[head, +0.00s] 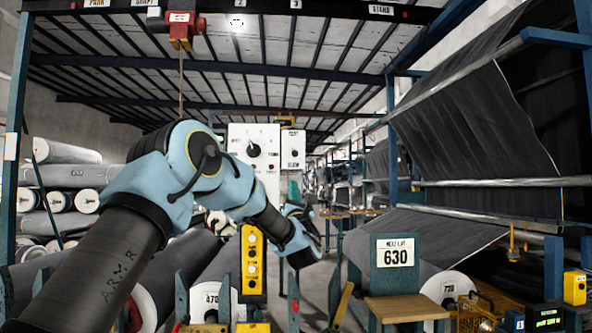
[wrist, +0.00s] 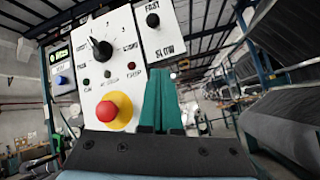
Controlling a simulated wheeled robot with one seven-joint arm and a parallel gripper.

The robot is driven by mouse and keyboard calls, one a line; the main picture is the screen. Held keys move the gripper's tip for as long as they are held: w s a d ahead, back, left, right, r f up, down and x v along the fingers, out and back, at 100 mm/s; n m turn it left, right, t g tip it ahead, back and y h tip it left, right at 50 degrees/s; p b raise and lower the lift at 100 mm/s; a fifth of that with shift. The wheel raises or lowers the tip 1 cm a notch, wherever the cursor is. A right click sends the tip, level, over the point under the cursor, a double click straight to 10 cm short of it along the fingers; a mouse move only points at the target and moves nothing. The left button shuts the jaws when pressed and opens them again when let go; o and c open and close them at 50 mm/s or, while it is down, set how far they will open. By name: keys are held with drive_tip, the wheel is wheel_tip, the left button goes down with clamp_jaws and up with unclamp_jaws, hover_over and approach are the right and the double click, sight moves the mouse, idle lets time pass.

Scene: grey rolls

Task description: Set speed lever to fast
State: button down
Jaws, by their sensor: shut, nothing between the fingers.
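The speed lever is a black knob (wrist: 152,20) on a white box marked FAST at the top and SLOW at the bottom. In the wrist view the knob appears nearer the FAST label. In the head view the speed box (head: 293,138) is small and its knob (head: 294,153) looks lower, so I cannot tell its exact setting. My gripper (wrist: 164,75) shows two teal fingers closed together, empty, with the tips below the SLOW label. I see no contact with the knob. In the head view the gripper (head: 294,180) is partly hidden behind my arm.
A larger white panel (wrist: 125,45) left of the speed box carries a black rotary dial (wrist: 102,48) and a red mushroom button (wrist: 113,110) on yellow. A yellow hanging button box (head: 253,262) is near my arm. Grey fabric (head: 455,130) hangs on the right; rolls lie left.

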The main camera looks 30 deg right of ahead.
sight(294, 151)
drive_tip(key=s+n+t+y, duration=0.1)
drive_tip(key=n, duration=0.1)
drive_tip(key=s+n+t+y, duration=0.1)
drive_tip(key=n, duration=0.1)
drive_tip(key=s+r+n+y, duration=0.1)
drive_tip(key=n+y, duration=0.1)
drive_tip(key=shift+d+t, duration=0.25)
drive_tip(key=shift+t, duration=0.15)
drive_tip(key=shift+h, duration=0.3)
drive_tip(key=p+x, duration=0.5)
drive_tip(key=x, duration=0.4)
drive_tip(key=shift+w, duration=0.1)
drive_tip(key=shift+w+d+r, duration=0.1)
drive_tip(key=shift+w+r, duration=0.15)
drive_tip(key=shift+w, duration=0.1)
drive_tip(key=shift+s+g+b, duration=0.1)
drive_tip(key=shift+g+b, duration=0.2)
drive_tip(key=shift+b, duration=0.3)
